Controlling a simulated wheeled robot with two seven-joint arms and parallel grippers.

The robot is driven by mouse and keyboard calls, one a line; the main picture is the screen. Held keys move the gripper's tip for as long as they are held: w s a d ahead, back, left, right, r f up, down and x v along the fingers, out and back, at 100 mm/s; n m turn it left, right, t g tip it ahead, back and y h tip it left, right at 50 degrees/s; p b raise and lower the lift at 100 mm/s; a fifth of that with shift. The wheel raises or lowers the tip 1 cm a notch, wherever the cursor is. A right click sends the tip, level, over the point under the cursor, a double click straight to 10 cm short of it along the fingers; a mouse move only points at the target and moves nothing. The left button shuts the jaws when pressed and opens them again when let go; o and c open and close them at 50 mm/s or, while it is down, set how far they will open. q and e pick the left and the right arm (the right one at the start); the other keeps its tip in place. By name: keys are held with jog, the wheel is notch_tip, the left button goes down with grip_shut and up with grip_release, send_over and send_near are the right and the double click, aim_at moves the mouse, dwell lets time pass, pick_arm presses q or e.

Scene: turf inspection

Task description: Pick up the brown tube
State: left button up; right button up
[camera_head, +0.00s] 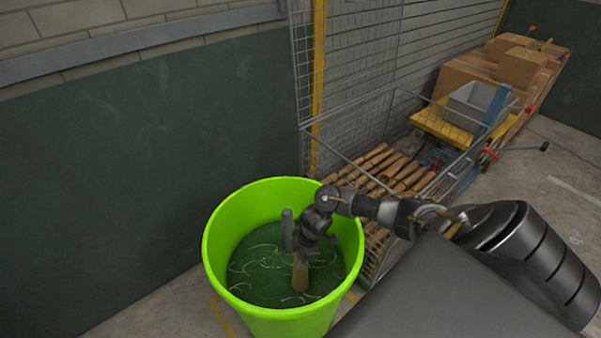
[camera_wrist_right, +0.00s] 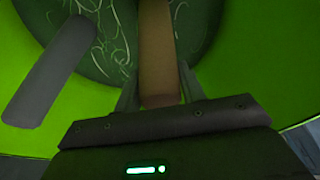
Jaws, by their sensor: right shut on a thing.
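The brown tube (camera_head: 300,274) is inside a bright green bucket (camera_head: 216,245), standing roughly upright. In the right wrist view the tube (camera_wrist_right: 158,45) runs between the two fingers. My right gripper (camera_head: 304,254) reaches down into the bucket and is shut on the tube's upper part; it also shows in the wrist view (camera_wrist_right: 158,88). The tube's lower end is over or in the dark green bottom with pale curved strands; I cannot tell if it touches. My left gripper is not in view.
A grey cylinder (camera_head: 288,230) stands beside my right gripper in the bucket; it also shows in the wrist view (camera_wrist_right: 55,75). A wire cage (camera_head: 300,150) with several brown tubes (camera_head: 400,172) is right of the bucket. Cardboard boxes (camera_head: 520,67) lie farther back. A dark green wall (camera_head: 110,170) is at left.

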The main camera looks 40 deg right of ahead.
jog(key=shift+c, duration=0.5)
notch_tip(320, 180, up, 10)
jog(key=shift+r+p, duration=0.1)
jog(key=shift+p, duration=0.35)
notch_tip(320, 180, up, 15)
jog(key=p, duration=1.4)
